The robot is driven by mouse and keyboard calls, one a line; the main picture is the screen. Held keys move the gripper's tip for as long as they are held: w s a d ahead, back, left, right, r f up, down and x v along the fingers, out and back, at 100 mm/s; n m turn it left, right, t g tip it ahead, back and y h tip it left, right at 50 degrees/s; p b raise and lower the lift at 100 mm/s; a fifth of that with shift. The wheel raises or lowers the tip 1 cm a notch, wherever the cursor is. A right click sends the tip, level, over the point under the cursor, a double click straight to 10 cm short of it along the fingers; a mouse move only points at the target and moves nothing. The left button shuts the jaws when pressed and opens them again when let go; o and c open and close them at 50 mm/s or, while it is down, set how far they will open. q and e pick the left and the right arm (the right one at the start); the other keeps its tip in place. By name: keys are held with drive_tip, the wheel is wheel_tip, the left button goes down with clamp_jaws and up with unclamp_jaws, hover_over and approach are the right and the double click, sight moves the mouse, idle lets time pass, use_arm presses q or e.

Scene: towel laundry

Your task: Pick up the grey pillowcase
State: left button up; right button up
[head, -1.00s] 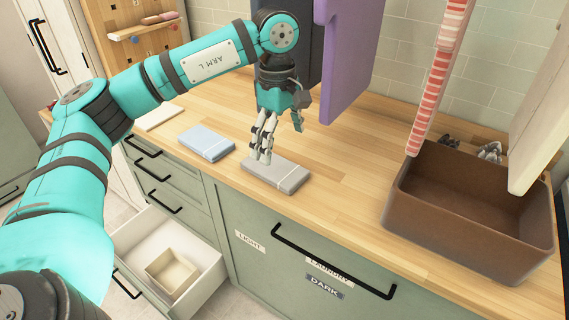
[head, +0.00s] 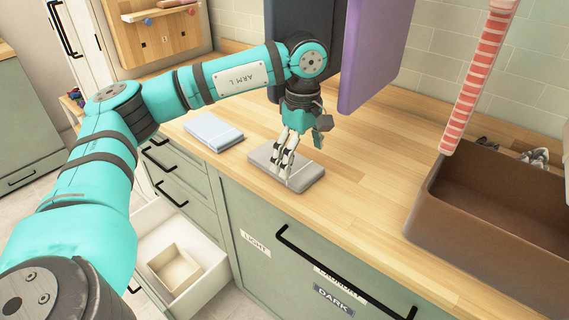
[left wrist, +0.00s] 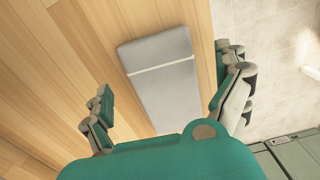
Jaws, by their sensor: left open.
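The grey pillowcase (head: 300,176) lies folded flat on the wooden counter, near its front edge. It has a pale band across it. In the left wrist view the pillowcase (left wrist: 165,80) lies between the spread fingers, with its near end hidden behind my gripper. My left gripper (head: 287,162) points down just over the pillowcase in the head view. The left gripper also shows in the left wrist view (left wrist: 168,100), open and holding nothing. I cannot tell if its fingers touch the cloth. My right gripper is not in view.
A folded blue cloth (head: 212,131) lies on the counter to the left. A brown bin (head: 490,215) stands at the right. Dark and purple cloths (head: 372,50) and a red striped one (head: 478,80) hang above. An open drawer (head: 185,250) holds a small box.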

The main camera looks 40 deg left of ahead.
sight(300, 169)
use_arm(q)
wheel_tip(300, 169, down, 4)
drive_tip(key=shift+r, duration=0.1)
drive_tip(key=c, duration=1.1)
